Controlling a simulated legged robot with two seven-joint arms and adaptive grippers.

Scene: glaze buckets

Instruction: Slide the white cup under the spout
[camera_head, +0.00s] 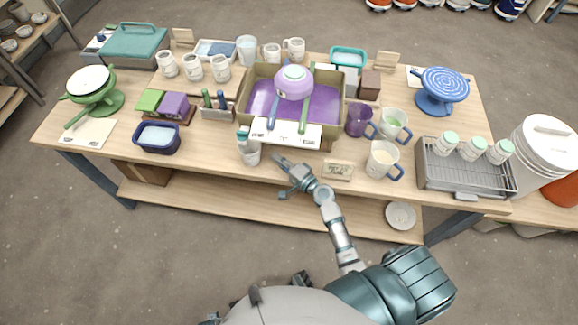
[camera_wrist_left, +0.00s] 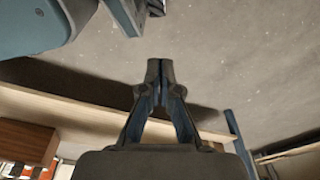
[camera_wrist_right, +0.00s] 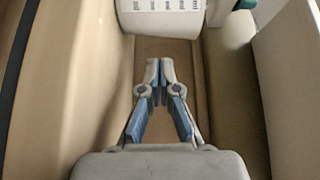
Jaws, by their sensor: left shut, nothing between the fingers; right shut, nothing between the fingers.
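A white cup (camera_head: 251,153) with dark marks stands at the table's front edge, left of my right gripper. A small pale piece with a teal part (camera_head: 242,134) shows just above it, at the front left corner of the olive crate (camera_head: 243,95); I cannot tell whether this is the spout. My right gripper (camera_head: 277,159) is shut and empty, close to the cup's right side, apparently apart from it. In the right wrist view its closed fingertips (camera_wrist_right: 160,64) point toward a white printed object (camera_wrist_right: 165,14). My left gripper (camera_wrist_left: 160,64) is shut and empty, away from the tabletop.
The crate holds a lilac bowl (camera_head: 293,84) over a purple interior. A small sign (camera_head: 337,171) stands right of my right gripper. A pale mug (camera_head: 381,159) stands farther right, and a navy tub (camera_head: 158,138) to the left. Bare tabletop lies between tub and cup.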

